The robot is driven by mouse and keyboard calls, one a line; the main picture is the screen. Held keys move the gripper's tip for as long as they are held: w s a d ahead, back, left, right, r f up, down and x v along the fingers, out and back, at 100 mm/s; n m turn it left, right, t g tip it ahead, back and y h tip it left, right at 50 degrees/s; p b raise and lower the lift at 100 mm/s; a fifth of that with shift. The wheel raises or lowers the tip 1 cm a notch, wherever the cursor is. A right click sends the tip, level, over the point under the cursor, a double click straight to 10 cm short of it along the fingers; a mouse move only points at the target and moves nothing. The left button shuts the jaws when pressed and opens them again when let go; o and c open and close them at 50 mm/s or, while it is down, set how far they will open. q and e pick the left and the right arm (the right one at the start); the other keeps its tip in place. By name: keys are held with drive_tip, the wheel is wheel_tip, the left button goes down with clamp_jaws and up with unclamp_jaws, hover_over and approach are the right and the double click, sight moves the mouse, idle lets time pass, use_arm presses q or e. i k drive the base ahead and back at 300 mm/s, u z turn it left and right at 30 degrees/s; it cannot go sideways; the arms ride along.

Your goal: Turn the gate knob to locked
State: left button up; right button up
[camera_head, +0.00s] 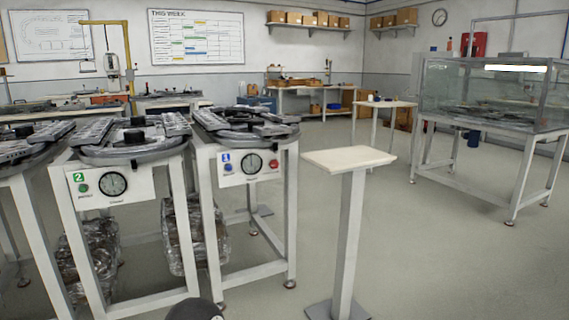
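Two round black knobs show on white front panels of the ring track tables. One knob (113,184) is on the panel marked with a green 2. The other knob (254,163) is on the panel marked with a blue 1. Each has a pale pointer line that looks roughly upright, but the small lettering around it is too small to read. I cannot tell which knob is the gate knob or how it is set. Neither of my grippers is in view. A dark rounded shape at the bottom edge may be part of me.
A white pedestal (349,159) with a bare top stands right of table 1. A glass-walled case on a table (494,127) is at the right. A small table (385,103) and a workbench stand behind. Open floor (440,255) lies at the right front.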

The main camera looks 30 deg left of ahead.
sight(274, 164)
drive_tip(key=u, duration=0.35)
drive_tip(key=i, duration=1.4)
drive_tip(key=u, duration=0.75)
drive_tip(key=i, duration=0.25)
drive_tip(key=k, duration=0.9)
drive_tip(key=u, duration=0.15)
drive_tip(key=i, duration=0.9)
drive_tip(key=z, duration=0.1)
